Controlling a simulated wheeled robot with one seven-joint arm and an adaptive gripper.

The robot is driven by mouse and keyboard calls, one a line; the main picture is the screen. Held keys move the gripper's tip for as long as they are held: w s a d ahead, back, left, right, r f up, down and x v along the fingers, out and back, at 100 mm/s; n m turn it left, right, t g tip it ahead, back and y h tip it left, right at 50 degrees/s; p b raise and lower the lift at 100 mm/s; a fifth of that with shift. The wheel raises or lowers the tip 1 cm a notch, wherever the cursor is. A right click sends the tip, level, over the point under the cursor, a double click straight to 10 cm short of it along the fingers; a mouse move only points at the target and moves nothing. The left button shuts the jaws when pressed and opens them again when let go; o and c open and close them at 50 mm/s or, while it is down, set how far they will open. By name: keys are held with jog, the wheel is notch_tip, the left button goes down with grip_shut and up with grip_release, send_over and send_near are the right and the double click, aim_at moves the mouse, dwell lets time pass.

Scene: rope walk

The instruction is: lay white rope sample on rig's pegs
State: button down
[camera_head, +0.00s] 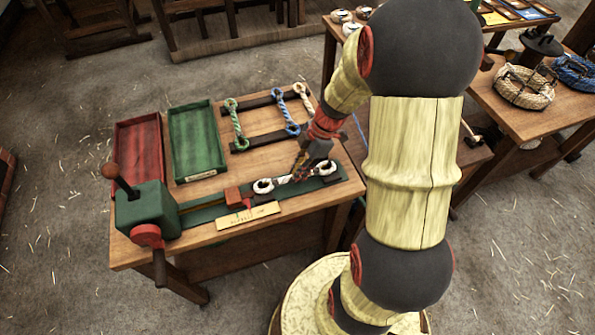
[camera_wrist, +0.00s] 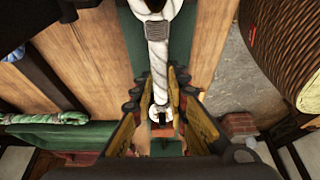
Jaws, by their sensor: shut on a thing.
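The white rope sample (camera_head: 285,180) has an eye at each end and lies lengthwise over the green rig (camera_head: 205,211) at the front of the bench. One eye is toward the rig's red block (camera_head: 233,196), the other near its right end. My gripper (camera_head: 300,172) points down and is shut on the rope between the eyes. In the wrist view the rope (camera_wrist: 158,60) runs between the fingers (camera_wrist: 161,88), with an eye at top and a small one below. I cannot tell whether either eye is around its peg, as the pegs are mostly hidden.
A green tray (camera_head: 196,174) and a red tray (camera_head: 117,180) lie behind the rig. A dark rack (camera_head: 262,140) holds a green-and-white sample (camera_head: 237,130), a blue-and-white one (camera_head: 287,116) and a pale one (camera_head: 304,100). A label plate (camera_head: 247,217) lies before the rig.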

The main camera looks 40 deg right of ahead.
jog(key=shift+f+b, duration=0.3)
jog(key=shift+b, duration=0.05)
jog(key=c, duration=1.7)
grip_release()
jog(key=shift+o, duration=0.2)
jog(key=shift+r+p, duration=1.65)
jog(key=shift+r, duration=1.9)
jog(key=v, duration=1.2)
